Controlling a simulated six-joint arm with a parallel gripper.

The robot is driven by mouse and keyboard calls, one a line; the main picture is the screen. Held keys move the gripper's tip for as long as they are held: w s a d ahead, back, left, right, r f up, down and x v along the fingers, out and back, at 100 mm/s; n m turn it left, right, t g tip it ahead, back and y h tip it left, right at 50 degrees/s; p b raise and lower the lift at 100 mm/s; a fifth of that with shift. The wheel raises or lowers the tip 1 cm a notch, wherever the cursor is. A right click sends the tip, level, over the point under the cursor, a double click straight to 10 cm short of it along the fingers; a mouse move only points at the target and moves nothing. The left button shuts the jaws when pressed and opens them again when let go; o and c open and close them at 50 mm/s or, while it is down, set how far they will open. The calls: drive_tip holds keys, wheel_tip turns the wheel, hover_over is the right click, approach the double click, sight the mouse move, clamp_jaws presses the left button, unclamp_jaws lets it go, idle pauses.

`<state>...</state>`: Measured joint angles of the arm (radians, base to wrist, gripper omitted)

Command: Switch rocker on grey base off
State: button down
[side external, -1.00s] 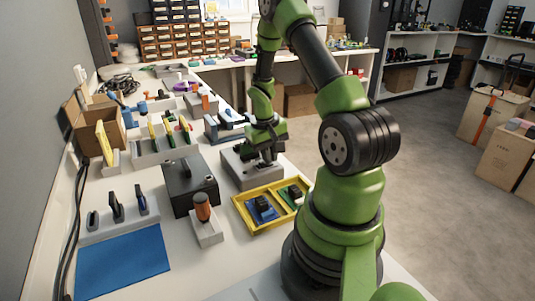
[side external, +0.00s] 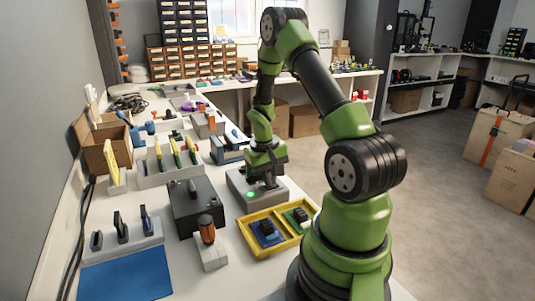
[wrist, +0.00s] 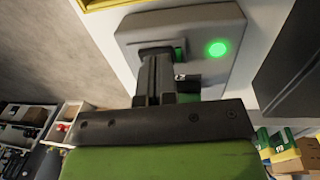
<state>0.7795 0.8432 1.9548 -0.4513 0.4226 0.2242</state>
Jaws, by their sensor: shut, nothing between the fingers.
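The grey base (side external: 273,194) stands on the bench in front of my arm. It also shows in the wrist view (wrist: 125,33), with a round lamp lit green (wrist: 217,48) on its face; the lamp shows in the side view too (side external: 250,195). My gripper (side external: 264,184) points down over the base, and its shut fingers (wrist: 157,62) reach the dark switch area left of the lamp. A small green patch (wrist: 181,45) shows beside the fingers. The fingers hide most of the rocker, so its tilt and any contact cannot be told.
A yellow tray (side external: 252,219) with small blue and green modules is in front of the base. A dark box (side external: 210,211) with a lever and an orange-handled block (side external: 209,255) are to its left. Holders with coloured-handled tools (side external: 170,180) stand farther left.

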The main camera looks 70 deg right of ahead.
wheel_tip(320, 180, up, 14)
drive_tip(key=w, duration=0.1)
drive_tip(key=shift+a+f, duration=0.2)
drive_tip(key=shift+a, duration=0.15)
drive_tip(key=shift+s+d+r, duration=0.1)
drive_tip(key=shift+s+d, duration=0.05)
drive_tip(key=shift+s, duration=0.2)
drive_tip(key=f, duration=0.9)
drive_tip(key=s+d+f, duration=0.1)
drive_tip(key=f, duration=0.4)
drive_tip(key=shift+s+d, duration=0.1)
